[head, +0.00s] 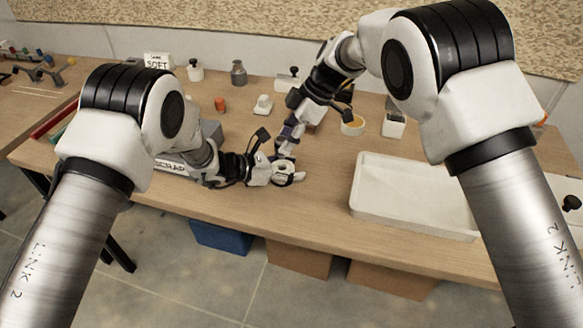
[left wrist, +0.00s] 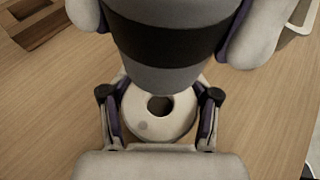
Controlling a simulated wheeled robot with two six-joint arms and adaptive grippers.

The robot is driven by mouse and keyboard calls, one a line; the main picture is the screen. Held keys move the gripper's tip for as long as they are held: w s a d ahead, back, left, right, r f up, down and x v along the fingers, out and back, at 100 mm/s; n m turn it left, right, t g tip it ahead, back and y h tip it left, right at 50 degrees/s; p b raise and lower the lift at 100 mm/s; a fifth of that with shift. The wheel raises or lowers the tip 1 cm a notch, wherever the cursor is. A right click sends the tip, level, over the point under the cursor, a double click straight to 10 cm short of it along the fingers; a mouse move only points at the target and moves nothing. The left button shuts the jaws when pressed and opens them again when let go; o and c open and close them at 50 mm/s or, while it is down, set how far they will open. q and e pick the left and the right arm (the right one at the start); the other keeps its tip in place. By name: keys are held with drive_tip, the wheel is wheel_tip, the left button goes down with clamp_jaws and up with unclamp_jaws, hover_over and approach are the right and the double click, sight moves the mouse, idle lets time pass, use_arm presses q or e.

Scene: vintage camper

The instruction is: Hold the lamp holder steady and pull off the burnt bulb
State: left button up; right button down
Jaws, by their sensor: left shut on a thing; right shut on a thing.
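The lamp holder is a pale round piece with a dark central hole (left wrist: 178,125), low in the left wrist view. My left gripper (head: 284,173) is shut on it, one finger on each side; the left gripper also shows in the left wrist view (left wrist: 160,118). A grey rounded body with a dark band, which looks like the burnt bulb (left wrist: 165,40), fills the top of that view between my right gripper's fingers. My right gripper (head: 287,142) is shut on it, just above the holder. The holder's hole shows open and dark; the bulb's lower edge overlaps only the holder's far rim in view.
A white tray (head: 365,213) lies at the right. Small jars, a grey bottle (head: 238,73) and a SOFT sign (head: 157,61) stand at the back. Bare wood lies between the grippers and the tray.

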drive_tip(key=shift+r, duration=1.35)
use_arm(q)
drive_tip(key=o, duration=1.4)
drive_tip(key=shift+o, duration=0.2)
